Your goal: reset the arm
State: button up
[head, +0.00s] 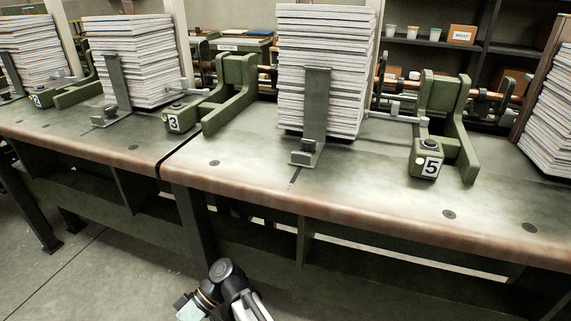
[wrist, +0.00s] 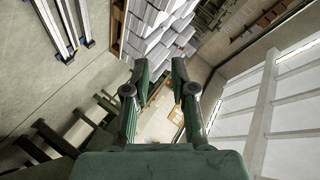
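Part of my arm (head: 228,292) shows at the bottom edge of the head view, low in front of the workbench. Its rounded black and white links are cut off by the picture edge. In the wrist view my gripper (wrist: 160,76) has its two dark green fingers apart, with a clear gap between them. It is open, and nothing is between the fingers. Beyond the fingertips the wrist view shows stacks of white paper (wrist: 158,25) at a distance.
The long workbench (head: 250,178) has a worn brown front edge. It bears a tall paper stack (head: 343,75), a green block numbered 3 (head: 180,120) and one numbered 5 (head: 426,160). Dark shelves (head: 485,50) stand behind. Bare floor (head: 120,272) lies in front.

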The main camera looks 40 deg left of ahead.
jog(key=w+d+f+m+t+y+p, duration=0.2)
jog(key=w+d+f+m+p, duration=0.5)
jog(key=w+d+f, duration=0.45)
jog(key=w+d+f+m+t+p, duration=0.1)
jog(key=w+d+m+t+p, duration=0.3)
jog(key=w+d+p, duration=0.8)
jog(key=d+m+h+p, duration=0.25)
jog(key=d+m, duration=0.35)
jog(key=d, duration=1.4)
jog(key=s+d+r+m+p, duration=0.1)
jog(key=s+d+m+p, duration=0.1)
jog(key=d, duration=0.4)
jog(key=s+d+r+m+h+p, duration=0.1)
jog(key=s+d+r+m+p, duration=0.1)
jog(key=s+d+p, duration=0.2)
jog(key=s+d+r+m+p, duration=0.1)
jog(key=s+d+r+p, duration=0.1)
jog(key=d, duration=0.6)
jog(key=shift+s+d+m+h+p, duration=0.35)
jog(key=shift+s+p, duration=0.3)
jog(key=shift+p, duration=0.4)
jog(key=shift+a, duration=0.1)
